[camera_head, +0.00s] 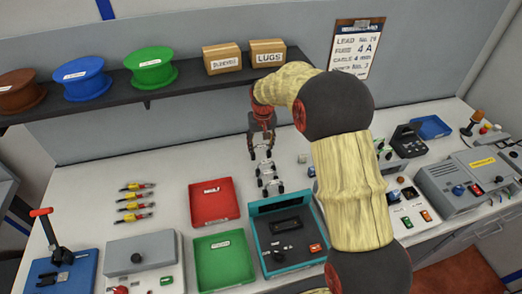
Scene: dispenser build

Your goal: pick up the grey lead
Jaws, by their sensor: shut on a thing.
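My gripper (262,146) hangs over the bench, below the shelf and behind the teal device. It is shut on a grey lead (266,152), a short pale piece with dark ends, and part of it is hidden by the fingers. More small pale pieces with dark ends (268,169) lie just below it in the picture, in a column. At this size I cannot tell how far the held lead is above the bench.
A red tray (213,190), a green tray (222,284) and a teal device (287,216) stand in front. Several yellow leads (135,205) lie at left. A shelf (120,103) with spools and boxes juts out above. My arm hides some of the right side.

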